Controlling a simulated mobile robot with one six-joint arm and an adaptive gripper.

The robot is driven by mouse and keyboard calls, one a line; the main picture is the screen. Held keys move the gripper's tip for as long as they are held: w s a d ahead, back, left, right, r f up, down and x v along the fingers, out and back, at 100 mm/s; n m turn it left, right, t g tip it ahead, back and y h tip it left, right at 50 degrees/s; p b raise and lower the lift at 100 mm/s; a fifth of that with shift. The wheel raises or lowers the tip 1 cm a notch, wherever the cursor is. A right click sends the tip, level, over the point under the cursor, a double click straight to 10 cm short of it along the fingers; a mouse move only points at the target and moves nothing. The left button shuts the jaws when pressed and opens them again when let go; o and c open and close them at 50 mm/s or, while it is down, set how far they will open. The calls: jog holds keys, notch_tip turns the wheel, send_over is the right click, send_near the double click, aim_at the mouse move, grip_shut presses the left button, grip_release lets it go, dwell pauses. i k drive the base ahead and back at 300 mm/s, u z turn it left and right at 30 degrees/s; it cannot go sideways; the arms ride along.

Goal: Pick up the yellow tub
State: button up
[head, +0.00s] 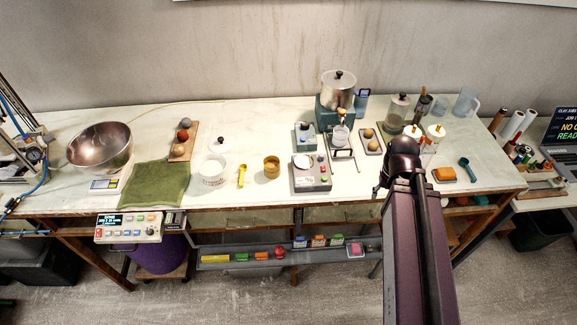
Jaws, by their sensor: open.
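The yellow tub (272,167) is a small, round, amber-yellow container standing upright on the pale worktop, near its front edge left of the middle. It stands apart from its neighbours, between a yellow scoop (242,175) and a grey control box (311,173). My arm rises from the bottom right, and its dark joint is over the right part of the bench, well to the right of the tub. I cannot make out my gripper's fingers in this view. Nothing hides the tub.
A white round container (212,168), a green cloth (156,184) and a steel bowl (100,147) lie further left. A metal pot (338,88) on a teal base stands behind to the right. A low shelf (220,258) with coloured blocks runs below the front edge. Bare worktop lies behind the tub.

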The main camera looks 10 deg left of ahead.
aim_at(272, 163)
jog(key=z, duration=0.75)
jog(key=k, duration=1)
jog(key=u, duration=1.4)
jog(key=i, duration=0.45)
jog(key=z, duration=0.25)
